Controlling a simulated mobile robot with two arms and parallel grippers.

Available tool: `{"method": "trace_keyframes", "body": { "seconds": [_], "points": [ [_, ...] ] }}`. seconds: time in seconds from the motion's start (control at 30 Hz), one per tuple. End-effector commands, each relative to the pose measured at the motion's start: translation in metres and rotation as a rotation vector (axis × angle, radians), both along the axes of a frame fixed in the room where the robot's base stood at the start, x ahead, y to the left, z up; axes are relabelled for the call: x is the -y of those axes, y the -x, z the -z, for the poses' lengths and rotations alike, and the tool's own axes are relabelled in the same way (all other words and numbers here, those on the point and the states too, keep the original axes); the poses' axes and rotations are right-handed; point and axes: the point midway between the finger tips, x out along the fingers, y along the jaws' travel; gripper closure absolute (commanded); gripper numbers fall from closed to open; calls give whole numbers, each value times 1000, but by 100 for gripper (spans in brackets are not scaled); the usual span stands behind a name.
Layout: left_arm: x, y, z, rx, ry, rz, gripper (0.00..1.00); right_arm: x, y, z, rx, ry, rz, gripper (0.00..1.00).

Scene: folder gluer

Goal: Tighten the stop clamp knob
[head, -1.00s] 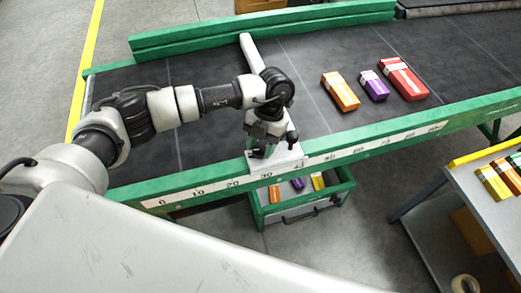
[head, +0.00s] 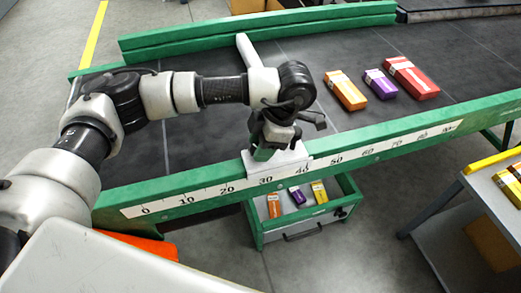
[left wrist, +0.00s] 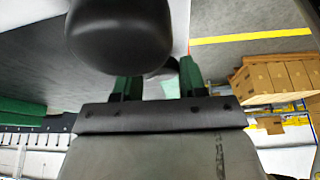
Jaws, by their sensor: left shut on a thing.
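The stop clamp is a white block (head: 285,170) on the green front rail (head: 195,184), near the 30 and 40 marks of the scale. Its white stop bar (head: 246,50) shows across the belt behind my arm. My left gripper (head: 263,153) points down at the top of the block and is shut on the knob, which the gripper hides in the head view. In the left wrist view the gripper's dark green fingers (left wrist: 158,85) show. A large rounded black thing (left wrist: 120,35) stands there; I cannot tell whether it is the knob. My right gripper is not in view.
Orange (head: 345,90), purple (head: 380,83) and red (head: 412,78) boxes lie on the dark belt to the right of my gripper. A green-framed drawer (head: 300,228) with small boxes is under the rail. A grey table (head: 455,210) stands at right.

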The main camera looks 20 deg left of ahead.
Motion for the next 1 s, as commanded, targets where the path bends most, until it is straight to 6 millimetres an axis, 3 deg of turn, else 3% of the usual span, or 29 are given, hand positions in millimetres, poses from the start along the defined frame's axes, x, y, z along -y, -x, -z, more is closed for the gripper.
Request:
{"method": "trace_keyframes", "body": {
  "seconds": [0.23,0.77,0.8,0.93,1.0],
  "points": [
    [0,0,0,4,1,80,82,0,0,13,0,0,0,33],
    [0,0,-1,2,2,102,82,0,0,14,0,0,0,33],
    [0,0,-1,2,2,102,54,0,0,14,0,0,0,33],
    [0,0,-1,2,1,102,34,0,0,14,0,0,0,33],
    [0,0,-1,2,1,102,33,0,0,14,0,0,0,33]
  ]
}}
